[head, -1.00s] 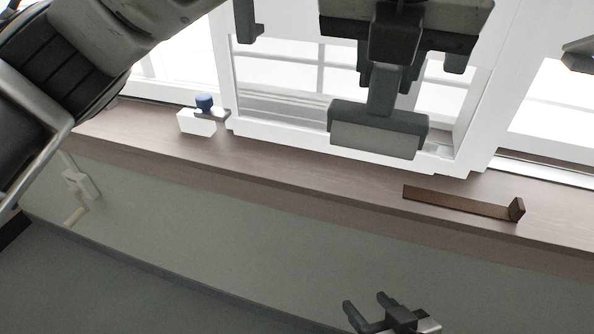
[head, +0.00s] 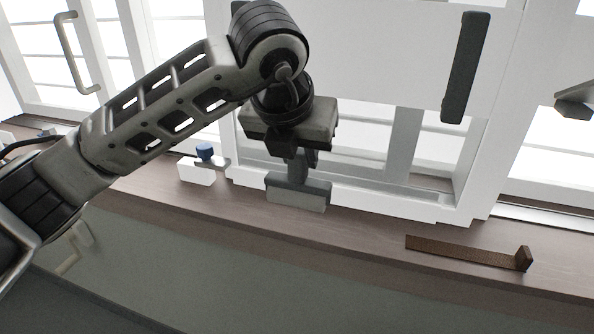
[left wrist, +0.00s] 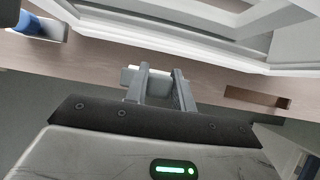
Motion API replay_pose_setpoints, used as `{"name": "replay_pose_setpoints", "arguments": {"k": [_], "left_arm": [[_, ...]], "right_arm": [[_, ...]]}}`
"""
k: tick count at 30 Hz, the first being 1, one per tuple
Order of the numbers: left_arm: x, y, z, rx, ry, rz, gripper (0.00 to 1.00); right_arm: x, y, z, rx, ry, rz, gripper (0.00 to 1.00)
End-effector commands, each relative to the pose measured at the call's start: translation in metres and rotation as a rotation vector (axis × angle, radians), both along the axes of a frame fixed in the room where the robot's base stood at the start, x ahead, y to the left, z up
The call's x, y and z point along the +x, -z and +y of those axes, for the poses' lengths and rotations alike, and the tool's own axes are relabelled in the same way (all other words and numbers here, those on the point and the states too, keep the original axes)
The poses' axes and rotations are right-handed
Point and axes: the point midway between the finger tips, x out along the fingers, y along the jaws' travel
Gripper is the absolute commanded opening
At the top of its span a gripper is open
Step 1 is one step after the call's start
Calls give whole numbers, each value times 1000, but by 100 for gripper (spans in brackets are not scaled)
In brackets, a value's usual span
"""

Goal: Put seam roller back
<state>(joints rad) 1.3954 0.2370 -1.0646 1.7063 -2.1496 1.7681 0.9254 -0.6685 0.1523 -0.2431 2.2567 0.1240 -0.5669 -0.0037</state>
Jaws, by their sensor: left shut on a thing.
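My left gripper (head: 293,160) reaches in from the left and points down in front of the window, over the sill. It is shut on a grey T-shaped tool, which I take to be the seam roller (head: 298,192). Its wide head is at the bottom. The left wrist view shows its pale head (left wrist: 130,76) past the two grey fingers; the part between the fingers is mostly hidden. Whether the roller touches the sill is unclear. My right gripper is out of view.
The brown wooden sill (head: 345,228) runs below the white window frame. A white block (head: 197,173) with a blue knob (head: 205,151) stands to the left. A flat brown strip with an upturned end (head: 460,250) lies to the right. The sill between them looks clear.

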Motion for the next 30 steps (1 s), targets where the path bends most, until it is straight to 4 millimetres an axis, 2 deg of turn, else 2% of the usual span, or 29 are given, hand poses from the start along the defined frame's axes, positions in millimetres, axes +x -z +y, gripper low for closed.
{"name": "replay_pose_setpoints", "arguments": {"k": [6, 16, 17, 19, 30], "left_arm": [[3, 33, 3, 1, 0, 2, 0], [3, 36, 3, 1, 0, 0, 0], [3, 36, 3, 1, 0, 0, 28], [3, 36, 3, 1, 0, 0, 47], [1, 31, 3, 0, 0, -1, 47]], "right_arm": [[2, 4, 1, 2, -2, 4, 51], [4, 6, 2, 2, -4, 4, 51], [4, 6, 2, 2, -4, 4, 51], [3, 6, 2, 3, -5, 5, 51], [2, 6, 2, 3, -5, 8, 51]]}}
